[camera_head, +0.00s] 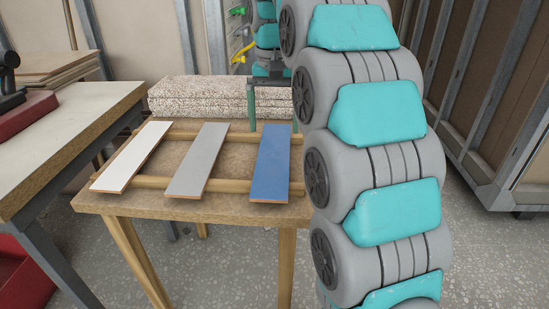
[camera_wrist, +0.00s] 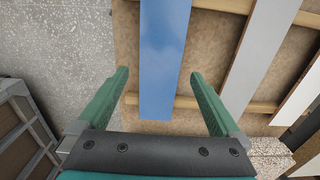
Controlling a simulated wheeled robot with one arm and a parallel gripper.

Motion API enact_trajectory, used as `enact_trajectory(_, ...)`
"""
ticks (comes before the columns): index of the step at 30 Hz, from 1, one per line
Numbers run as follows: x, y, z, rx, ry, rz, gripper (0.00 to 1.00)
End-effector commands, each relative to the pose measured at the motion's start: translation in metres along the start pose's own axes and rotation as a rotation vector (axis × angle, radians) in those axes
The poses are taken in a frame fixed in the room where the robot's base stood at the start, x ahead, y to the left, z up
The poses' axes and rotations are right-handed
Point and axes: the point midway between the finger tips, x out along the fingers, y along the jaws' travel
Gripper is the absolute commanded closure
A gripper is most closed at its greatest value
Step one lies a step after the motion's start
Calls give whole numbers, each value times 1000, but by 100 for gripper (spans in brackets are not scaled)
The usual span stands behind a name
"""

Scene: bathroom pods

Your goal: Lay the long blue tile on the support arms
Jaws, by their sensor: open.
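The long blue tile (camera_head: 271,165) lies flat across two wooden rails (camera_head: 225,185) on a small wooden table, rightmost of three tiles. In the wrist view the blue tile (camera_wrist: 164,60) runs up the picture, its near end between the fingers. My gripper (camera_wrist: 160,74) is open, with one green finger on each side of the tile and gaps between fingers and tile. It looks to be above the tile's far end; the exact height is unclear. In the head view my gripper (camera_head: 272,112) is partly hidden by my arm. I cannot identify the support arms in either view.
A grey tile (camera_head: 198,160) and a white tile (camera_head: 132,157) lie left of the blue one on the wooden table (camera_head: 240,207). Speckled slabs (camera_head: 190,98) are stacked behind. A workbench (camera_head: 60,130) stands at left. A framed panel (camera_head: 500,130) stands at right.

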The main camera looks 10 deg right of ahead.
Motion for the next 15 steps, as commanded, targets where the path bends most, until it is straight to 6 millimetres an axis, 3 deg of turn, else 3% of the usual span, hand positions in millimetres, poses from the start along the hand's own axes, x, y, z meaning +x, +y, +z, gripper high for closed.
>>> enact_trajectory(3, 17, 0, 0, 0, 0, 0, 0)
enact_trajectory(15, 41, -1, -1, -1, -5, 2, 0)
